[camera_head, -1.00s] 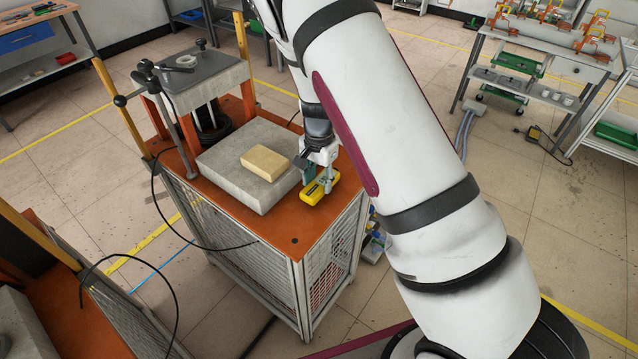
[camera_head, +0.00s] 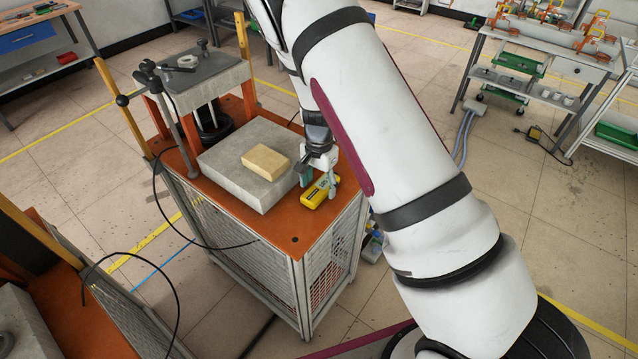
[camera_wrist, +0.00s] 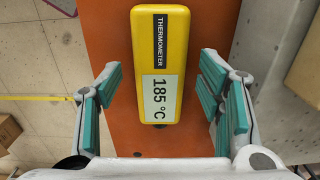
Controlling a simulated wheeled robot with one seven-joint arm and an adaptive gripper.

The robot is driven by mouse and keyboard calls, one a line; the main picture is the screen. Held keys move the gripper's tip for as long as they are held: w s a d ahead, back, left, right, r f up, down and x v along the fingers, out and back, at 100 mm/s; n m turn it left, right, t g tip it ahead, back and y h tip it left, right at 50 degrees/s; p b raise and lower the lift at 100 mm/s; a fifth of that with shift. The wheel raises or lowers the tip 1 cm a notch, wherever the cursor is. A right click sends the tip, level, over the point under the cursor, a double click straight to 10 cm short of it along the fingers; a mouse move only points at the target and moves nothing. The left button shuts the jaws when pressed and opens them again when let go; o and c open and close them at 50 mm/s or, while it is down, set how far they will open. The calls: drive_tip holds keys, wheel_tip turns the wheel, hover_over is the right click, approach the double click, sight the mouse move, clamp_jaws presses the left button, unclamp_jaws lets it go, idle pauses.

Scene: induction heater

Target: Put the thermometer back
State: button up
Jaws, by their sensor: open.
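The thermometer (camera_head: 317,193) is a yellow block lying on the orange top of the heater cart, beside the grey slab. In the wrist view the thermometer (camera_wrist: 160,64) shows its label and a display reading 185 °C. My gripper (camera_head: 319,182) is just above and behind it in the head view. In the wrist view my gripper (camera_wrist: 162,100) is open, with one teal-padded finger on each side of the thermometer and a visible gap to both. Nothing is held.
The orange cart top (camera_head: 290,238) has free room in front of the thermometer. A grey slab (camera_head: 225,163) with a tan block (camera_head: 265,161) on it stands to the left. A press-like frame (camera_head: 190,80) stands behind, and a black cable (camera_head: 165,220) hangs over the cart's left side.

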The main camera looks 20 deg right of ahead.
wheel_tip(320, 180, up, 12)
drive_tip(key=b, duration=0.1)
wheel_tip(320, 180, up, 12)
drive_tip(key=n+t+y, duration=0.1)
drive_tip(key=n+y, duration=0.1)
drive_tip(key=n, duration=0.1)
hover_over(319, 188)
drive_tip(key=s, duration=0.7)
drive_tip(key=s+r+n+t+h, duration=0.1)
drive_tip(key=s+r+n, duration=0.3)
drive_tip(key=s, duration=0.6)
drive_tip(key=s+d+r+n+t+h, duration=0.1)
drive_tip(key=s+r+n+t, duration=0.2)
drive_tip(key=s+r, duration=0.5)
drive_tip(key=s, duration=0.2)
drive_tip(key=shift+s+n+t, duration=0.3)
drive_tip(key=shift+s+n, duration=0.1)
drive_tip(key=shift+c, duration=0.2)
